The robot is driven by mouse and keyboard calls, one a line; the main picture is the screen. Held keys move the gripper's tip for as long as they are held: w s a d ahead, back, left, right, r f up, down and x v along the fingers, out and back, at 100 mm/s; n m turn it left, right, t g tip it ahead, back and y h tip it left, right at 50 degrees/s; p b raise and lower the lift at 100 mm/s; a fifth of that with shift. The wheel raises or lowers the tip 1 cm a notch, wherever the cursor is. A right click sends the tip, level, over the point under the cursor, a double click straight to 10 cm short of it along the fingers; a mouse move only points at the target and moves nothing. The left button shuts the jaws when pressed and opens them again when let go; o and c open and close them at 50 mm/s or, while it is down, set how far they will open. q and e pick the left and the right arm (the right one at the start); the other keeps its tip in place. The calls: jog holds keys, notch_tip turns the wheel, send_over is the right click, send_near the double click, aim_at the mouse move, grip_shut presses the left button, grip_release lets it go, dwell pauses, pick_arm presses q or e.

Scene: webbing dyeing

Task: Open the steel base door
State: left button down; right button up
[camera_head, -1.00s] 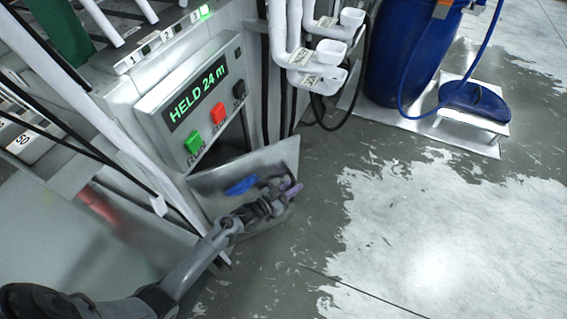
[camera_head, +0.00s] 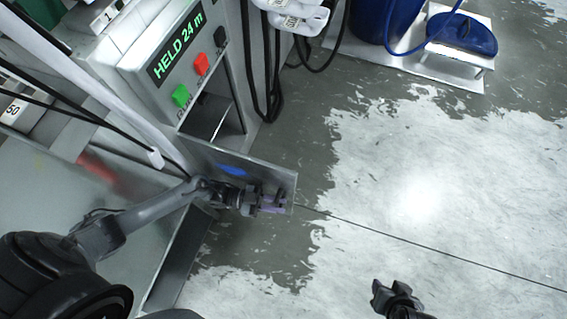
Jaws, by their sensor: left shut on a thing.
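The steel base door (camera_head: 200,154) is a flat grey metal panel at the foot of the machine, below the HELD 24 m display box. It stands swung out from the machine over the floor, and a dark opening shows behind its top edge. A blue patch (camera_head: 232,170) shows on its face. My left gripper (camera_head: 272,203) is at the door's outer right end, shut on the door; the exact contact is partly hidden by its fingers. My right gripper (camera_head: 388,294) is low in the picture over the floor, apart from the door; its finger gap is unclear.
The display box (camera_head: 178,48) has a green button (camera_head: 181,95) and a red button (camera_head: 201,64). Black cables (camera_head: 262,80) hang right of the opening. A blue barrel (camera_head: 382,18) and a small metal stand (camera_head: 462,50) are at the back. The floor at right is clear.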

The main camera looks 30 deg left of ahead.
pick_arm(q)
jog(key=shift+s+a+m+g+h, duration=0.15)
jog(key=shift+s+m+g, duration=0.3)
jog(key=shift+s, duration=0.45)
jog(key=shift+s+d+m+g+h, duration=0.1)
jog(key=shift+s+m+g+h, duration=0.15)
jog(key=shift+s+g, duration=0.5)
jog(key=shift+s+a+m+g+h, duration=0.1)
jog(key=shift+s+m+g, duration=0.25)
jog(key=shift+s, duration=0.7)
jog(key=c, duration=1.2)
grip_release()
jog(key=shift+o, duration=0.2)
jog(key=v, duration=1)
jog(key=shift+a, duration=0.4)
